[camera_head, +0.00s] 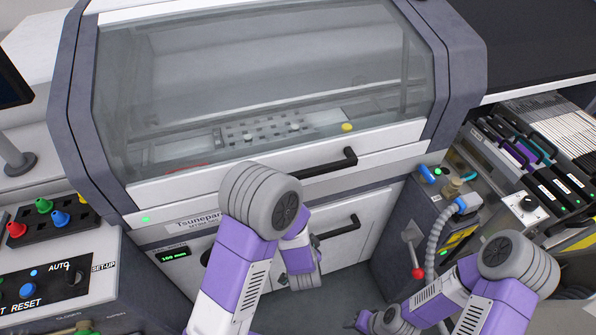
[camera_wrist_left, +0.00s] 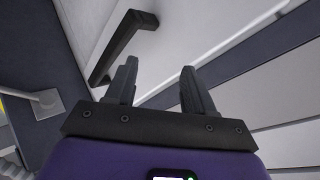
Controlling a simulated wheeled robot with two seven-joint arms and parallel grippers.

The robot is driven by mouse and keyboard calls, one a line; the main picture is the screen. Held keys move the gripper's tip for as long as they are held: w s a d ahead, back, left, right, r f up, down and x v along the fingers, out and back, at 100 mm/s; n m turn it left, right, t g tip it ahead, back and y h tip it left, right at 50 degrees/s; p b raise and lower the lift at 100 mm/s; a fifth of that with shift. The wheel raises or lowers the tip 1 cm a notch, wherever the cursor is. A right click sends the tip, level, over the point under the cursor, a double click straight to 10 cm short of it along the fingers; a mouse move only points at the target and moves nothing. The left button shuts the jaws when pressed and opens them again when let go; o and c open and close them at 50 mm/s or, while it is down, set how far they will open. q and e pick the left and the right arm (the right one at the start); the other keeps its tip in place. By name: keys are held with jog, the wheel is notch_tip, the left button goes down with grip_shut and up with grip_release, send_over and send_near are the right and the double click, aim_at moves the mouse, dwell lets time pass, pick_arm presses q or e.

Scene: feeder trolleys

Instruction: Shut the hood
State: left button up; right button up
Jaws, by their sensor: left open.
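The hood (camera_head: 275,75) is a clear-windowed cover in a dark grey frame. Its white front bar carries a black handle (camera_head: 335,166). The bar rests close above the machine's front, with a thin dark line below it. In the head view my left gripper is hidden behind my own purple and grey arm. In the left wrist view my left gripper (camera_wrist_left: 158,80) is open and empty, fingers apart. A black handle (camera_wrist_left: 122,40) on a white panel lies just beyond its left finger, not between the fingers; I cannot tell which handle. My right gripper is not clearly visible.
A lower white front panel has another black handle (camera_head: 340,229). A red-knobbed lever (camera_head: 417,271) and a grey hose (camera_head: 440,235) stand right of it. A button console (camera_head: 50,270) is at left; a feeder rack (camera_head: 535,150) is at right.

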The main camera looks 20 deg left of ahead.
pick_arm(q)
notch_tip(320, 180, up, 12)
jog(key=w+d+m+t+y, duration=0.1)
jog(key=w+m+t+y, duration=0.1)
jog(key=m+t+y, duration=0.25)
jog(key=t+y, duration=0.1)
jog(key=y, duration=0.2)
send_near(300, 178)
jog(key=x, duration=0.4)
jog(key=b+x, duration=0.1)
jog(key=x, duration=0.4)
jog(key=shift+w+a+f, duration=0.1)
jog(key=shift+w+a, duration=0.1)
jog(key=shift+w, duration=0.1)
jog(key=shift+w+a, duration=0.35)
jog(key=shift+w, duration=0.15)
grip_shut()
